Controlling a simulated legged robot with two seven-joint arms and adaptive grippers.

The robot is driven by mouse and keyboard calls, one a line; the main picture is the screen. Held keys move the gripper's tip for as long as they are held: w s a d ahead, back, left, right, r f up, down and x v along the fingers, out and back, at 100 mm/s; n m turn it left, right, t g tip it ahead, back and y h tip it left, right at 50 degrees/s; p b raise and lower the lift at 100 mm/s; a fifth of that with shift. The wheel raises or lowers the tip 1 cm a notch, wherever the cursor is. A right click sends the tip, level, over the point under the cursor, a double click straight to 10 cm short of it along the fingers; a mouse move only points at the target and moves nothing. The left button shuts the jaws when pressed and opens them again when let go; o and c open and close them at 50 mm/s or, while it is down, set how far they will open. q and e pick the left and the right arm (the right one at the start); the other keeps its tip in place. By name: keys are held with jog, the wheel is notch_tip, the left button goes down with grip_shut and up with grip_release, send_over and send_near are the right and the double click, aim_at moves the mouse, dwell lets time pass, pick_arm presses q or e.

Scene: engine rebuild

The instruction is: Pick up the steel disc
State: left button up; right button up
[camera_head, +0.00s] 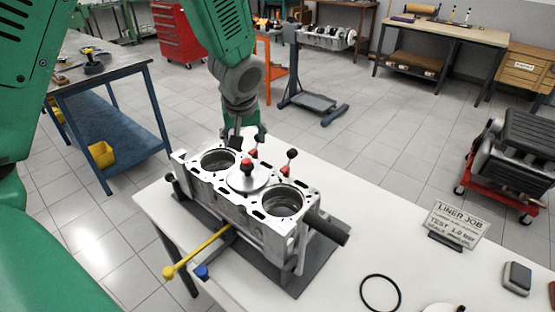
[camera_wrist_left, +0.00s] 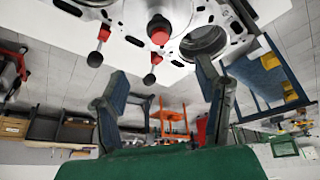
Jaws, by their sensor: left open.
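The steel disc (camera_head: 247,180) is a flat round plate with a red-topped knob (camera_head: 247,163). It sits on top of the engine block (camera_head: 263,210), over the middle of the block between two open bores. My left gripper (camera_head: 248,139) is open and empty, behind the block and near the disc. In the left wrist view the open fingers (camera_wrist_left: 160,72) are apart. The red-topped knob (camera_wrist_left: 160,30) lies beyond their tips, and the disc (camera_wrist_left: 178,9) is partly cut off at the top edge. My right gripper is not in view.
Two red-and-black levers (camera_head: 290,160) stand at the block's far edge, close to my left gripper. A yellow-handled bar (camera_head: 200,252) sticks out in front. A black ring (camera_head: 380,293) and a sign (camera_head: 455,225) are on the white table (camera_head: 345,275), with free room around them.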

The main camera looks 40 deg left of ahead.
aim_at(248, 162)
pick_arm(q)
jog(key=x, duration=0.3)
jog(key=d+x, duration=0.1)
jog(key=x, duration=0.2)
jog(key=shift+w+d+f, duration=0.1)
jog(key=shift+d+f, duration=0.05)
jog(key=shift+f, duration=0.25)
jog(key=shift+w+f, duration=0.2)
jog(key=shift+f, duration=0.25)
jog(key=a+f, duration=0.1)
jog(key=a+f+p, duration=0.1)
jog(key=f, duration=0.1)
jog(key=w+a+f, duration=0.1)
jog(key=f, duration=0.1)
jog(key=shift+a, duration=0.3)
jog(key=shift+f, duration=0.2)
jog(key=shift+d+r, duration=0.25)
jog(key=shift+d, duration=0.2)
jog(key=shift+s+d+r, duration=0.1)
jog(key=shift+d, duration=0.2)
grip_shut()
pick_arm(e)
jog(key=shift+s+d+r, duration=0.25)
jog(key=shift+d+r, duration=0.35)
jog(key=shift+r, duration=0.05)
